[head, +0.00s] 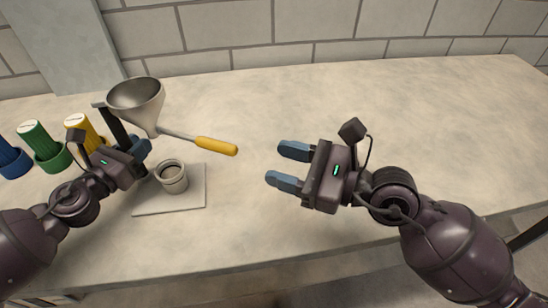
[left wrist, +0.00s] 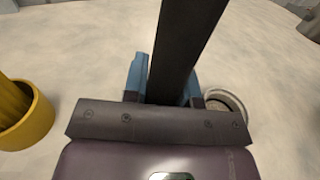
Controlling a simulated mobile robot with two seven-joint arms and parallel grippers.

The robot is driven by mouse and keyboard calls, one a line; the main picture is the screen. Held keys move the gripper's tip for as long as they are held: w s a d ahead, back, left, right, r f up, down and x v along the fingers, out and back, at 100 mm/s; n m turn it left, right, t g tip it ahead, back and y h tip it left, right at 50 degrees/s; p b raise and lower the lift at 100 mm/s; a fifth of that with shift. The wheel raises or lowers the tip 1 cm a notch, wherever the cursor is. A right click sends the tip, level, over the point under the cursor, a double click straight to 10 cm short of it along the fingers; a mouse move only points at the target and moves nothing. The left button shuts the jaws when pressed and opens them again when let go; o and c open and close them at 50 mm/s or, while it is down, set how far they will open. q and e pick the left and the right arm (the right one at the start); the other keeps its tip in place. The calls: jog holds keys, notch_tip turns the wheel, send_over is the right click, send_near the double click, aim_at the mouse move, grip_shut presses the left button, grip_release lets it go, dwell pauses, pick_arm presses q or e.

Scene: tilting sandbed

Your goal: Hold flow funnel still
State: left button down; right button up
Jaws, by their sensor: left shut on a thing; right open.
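A grey metal funnel (head: 136,98) is upright at the left of the head view, wide mouth up and spout down. A dark upright bar (head: 116,126) stands beside it and reaches its rim. My left gripper (head: 140,147) is shut on this dark bar, which also runs between the fingers in the left wrist view (left wrist: 182,45). A rod with a yellow handle (head: 216,146) extends right from near the spout; I cannot tell if it joins the funnel. A small grey cup (head: 172,179) is in front of the spout. My right gripper (head: 289,167) is open and empty.
The cup is on a flat pale plate (head: 190,201). Blue, green (head: 42,146) and yellow (head: 84,127) cylinders in matching holders stand at the far left. The table (head: 400,110) is clear in the middle and right, with a block wall behind.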

dwell(0.3)
pick_arm(q)
jog(key=c, duration=0.8)
grip_release()
